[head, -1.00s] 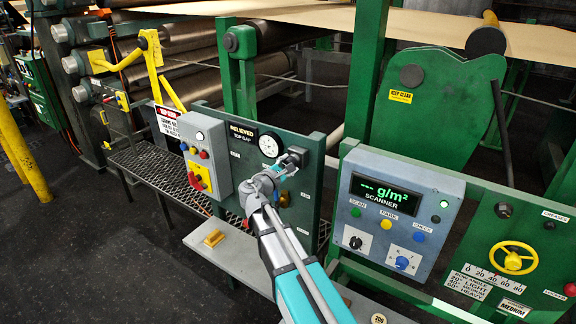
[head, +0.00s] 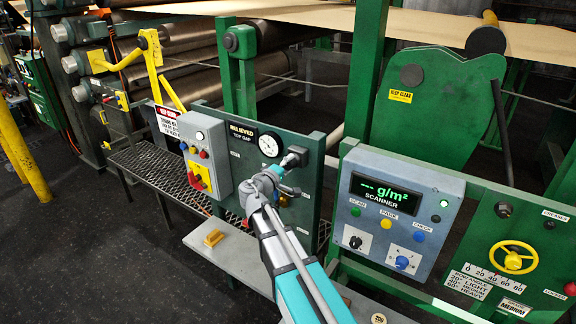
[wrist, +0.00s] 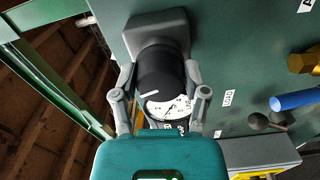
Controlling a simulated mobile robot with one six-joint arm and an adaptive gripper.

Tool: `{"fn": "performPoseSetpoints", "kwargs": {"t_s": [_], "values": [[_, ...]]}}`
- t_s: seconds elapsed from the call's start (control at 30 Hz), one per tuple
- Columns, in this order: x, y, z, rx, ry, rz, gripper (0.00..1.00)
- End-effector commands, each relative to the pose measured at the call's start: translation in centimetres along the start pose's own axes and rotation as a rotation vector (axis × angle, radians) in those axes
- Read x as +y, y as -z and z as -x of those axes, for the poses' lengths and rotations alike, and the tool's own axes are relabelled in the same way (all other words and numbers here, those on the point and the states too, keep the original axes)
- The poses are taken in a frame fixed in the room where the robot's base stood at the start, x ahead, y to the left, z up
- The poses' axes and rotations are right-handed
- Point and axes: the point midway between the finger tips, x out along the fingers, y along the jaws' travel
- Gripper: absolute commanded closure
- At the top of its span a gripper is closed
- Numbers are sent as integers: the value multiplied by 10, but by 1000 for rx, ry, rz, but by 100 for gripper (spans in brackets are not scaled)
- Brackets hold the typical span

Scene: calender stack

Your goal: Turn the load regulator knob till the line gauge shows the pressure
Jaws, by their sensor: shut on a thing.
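The load regulator knob is a black round knob (wrist: 160,75) with a white pointer line, on a grey square base on the green panel. It also shows in the head view (head: 296,155), at the panel's upper right. My gripper (wrist: 164,78) has one finger on each side of the knob and is shut on it. In the head view my gripper (head: 287,165) reaches up to the panel from below. The line gauge (head: 269,144), a white dial, is left of the knob. Part of its face shows past the knob in the wrist view (wrist: 180,107); its reading is unclear.
A grey box (head: 205,150) with buttons and a red-and-yellow switch is left of the gauge. The scanner panel (head: 396,210) is to the right. A grey shelf (head: 235,263) runs below. A blue handle (wrist: 294,100) and brass fitting (wrist: 304,62) are near my gripper.

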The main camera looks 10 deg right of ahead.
Motion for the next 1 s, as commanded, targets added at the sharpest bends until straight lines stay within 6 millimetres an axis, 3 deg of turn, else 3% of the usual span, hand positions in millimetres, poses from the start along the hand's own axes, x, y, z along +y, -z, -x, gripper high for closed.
{"fn": "performPoseSetpoints", "kwargs": {"t_s": [0.4, 0.97, 1.0], "values": [[-1, 0, 0, 0, 1, -251, 89], [-1, 0, 0, 0, 1, -288, 89], [-1, 0, 0, 0, 1, -288, 34]]}}
